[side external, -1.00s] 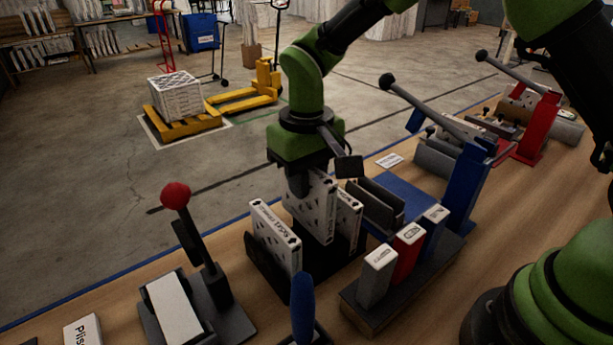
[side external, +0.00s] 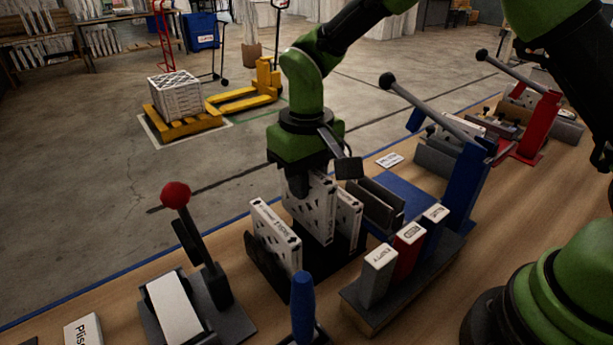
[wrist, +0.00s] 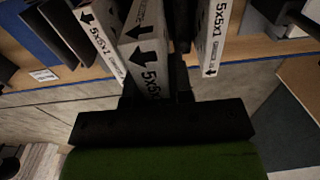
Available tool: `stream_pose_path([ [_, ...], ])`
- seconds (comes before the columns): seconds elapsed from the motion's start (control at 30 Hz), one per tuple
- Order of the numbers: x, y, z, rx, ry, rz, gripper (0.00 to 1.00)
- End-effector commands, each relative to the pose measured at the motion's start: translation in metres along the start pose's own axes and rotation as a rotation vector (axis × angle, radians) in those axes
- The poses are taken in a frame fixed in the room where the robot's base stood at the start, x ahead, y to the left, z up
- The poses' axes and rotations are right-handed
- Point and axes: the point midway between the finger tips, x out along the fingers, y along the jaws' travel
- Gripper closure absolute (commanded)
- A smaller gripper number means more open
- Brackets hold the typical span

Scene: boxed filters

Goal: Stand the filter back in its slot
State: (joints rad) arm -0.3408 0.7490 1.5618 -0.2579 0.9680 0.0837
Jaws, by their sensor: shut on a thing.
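My gripper (side external: 299,186) points down and is shut on the top of a white boxed filter (side external: 316,212), the middle one of three. The held filter stands upright between two others in a black rack (side external: 333,264); its lower edge is hidden, so I cannot tell whether it is seated. The left filter (side external: 274,238) and right filter (side external: 348,217) stand upright in the rack. In the wrist view the held filter (wrist: 148,62), marked 5x5x1, lies at an angle to its neighbours (wrist: 97,45) and (wrist: 216,38), close to the first.
A lever with a red knob (side external: 175,196) stands left. A blue handle (side external: 302,308) rises in front of the rack.

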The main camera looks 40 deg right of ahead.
Motion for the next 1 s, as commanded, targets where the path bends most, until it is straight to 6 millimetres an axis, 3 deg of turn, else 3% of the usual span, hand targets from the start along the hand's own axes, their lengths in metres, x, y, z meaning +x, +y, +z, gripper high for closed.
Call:
stream_pose_path([
  [1.0, 0.022, 0.000, 0.000, 0.001, 0.000, 0.000, 1.00],
])
